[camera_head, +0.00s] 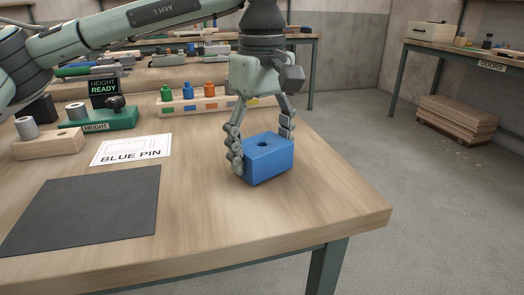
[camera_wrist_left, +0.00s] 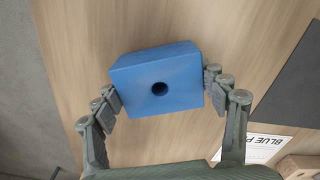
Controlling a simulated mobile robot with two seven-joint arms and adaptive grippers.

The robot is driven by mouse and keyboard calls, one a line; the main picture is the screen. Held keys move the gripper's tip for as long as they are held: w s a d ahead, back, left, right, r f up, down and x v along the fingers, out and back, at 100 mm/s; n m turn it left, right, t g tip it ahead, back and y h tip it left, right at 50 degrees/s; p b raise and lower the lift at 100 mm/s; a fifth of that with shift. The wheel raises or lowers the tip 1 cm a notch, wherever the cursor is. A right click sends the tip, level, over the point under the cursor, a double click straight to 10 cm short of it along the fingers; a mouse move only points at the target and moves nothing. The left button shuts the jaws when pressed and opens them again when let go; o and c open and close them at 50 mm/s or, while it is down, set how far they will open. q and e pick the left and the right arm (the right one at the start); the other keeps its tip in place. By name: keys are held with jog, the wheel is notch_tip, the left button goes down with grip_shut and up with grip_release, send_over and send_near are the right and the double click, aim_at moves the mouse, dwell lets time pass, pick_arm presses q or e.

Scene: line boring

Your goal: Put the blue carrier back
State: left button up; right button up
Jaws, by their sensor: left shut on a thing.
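The blue carrier (camera_head: 268,160) is a blue block with a round hole in its top face. It is at the right part of the wooden table in the head view, on or just above the top; I cannot tell which. My left gripper (camera_head: 260,145) comes down from above and is shut on it, one finger at each side. In the left wrist view the carrier (camera_wrist_left: 158,85) sits between the two fingers (camera_wrist_left: 162,92), its hole empty. My right gripper is not in view.
A dark mat (camera_head: 85,210) and a "BLUE PIN" card (camera_head: 132,150) lie left of the carrier. Behind stand a rack (camera_head: 200,104) with green, blue and orange pegs, a green height gauge (camera_head: 100,119) and a wooden block (camera_head: 47,145). The table's front right is bare up to its edge.

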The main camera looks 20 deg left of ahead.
pick_arm(q)
jog(key=shift+f, duration=0.15)
jog(key=shift+f, duration=0.15)
jog(key=o, duration=1.3)
jog(key=shift+c, duration=0.2)
jog(key=o, duration=0.4)
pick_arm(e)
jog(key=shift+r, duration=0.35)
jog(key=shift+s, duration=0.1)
